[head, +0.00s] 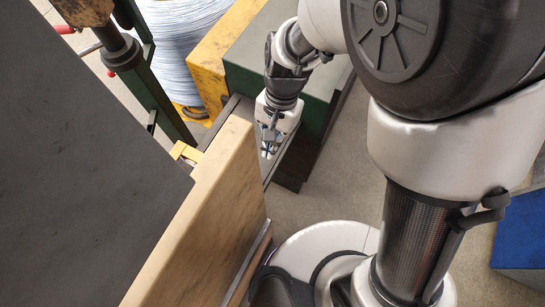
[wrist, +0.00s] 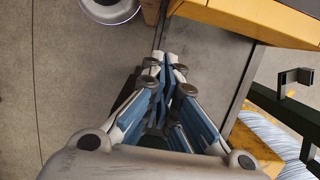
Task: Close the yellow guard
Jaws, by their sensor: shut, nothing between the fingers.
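My gripper (head: 270,147) points down beside a green machine block, with its fingers shut and nothing between them. In the wrist view its blue-padded fingers (wrist: 165,70) meet above a narrow grey metal plate. A worn yellow panel (head: 211,65) stands against the green block, up and left of my gripper. It appears to be the yellow guard, but I cannot tell whether it is open or shut. Part of a yellow surface also shows at the lower right of the wrist view (wrist: 257,148). I cannot tell whether my gripper touches anything.
A large tan-edged panel (head: 205,205) lies close to the left of my gripper. A green post (head: 150,85) and a wire coil (head: 180,40) are behind it. A green block (head: 290,60) is behind my gripper. Concrete floor (head: 335,180) is open to the right.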

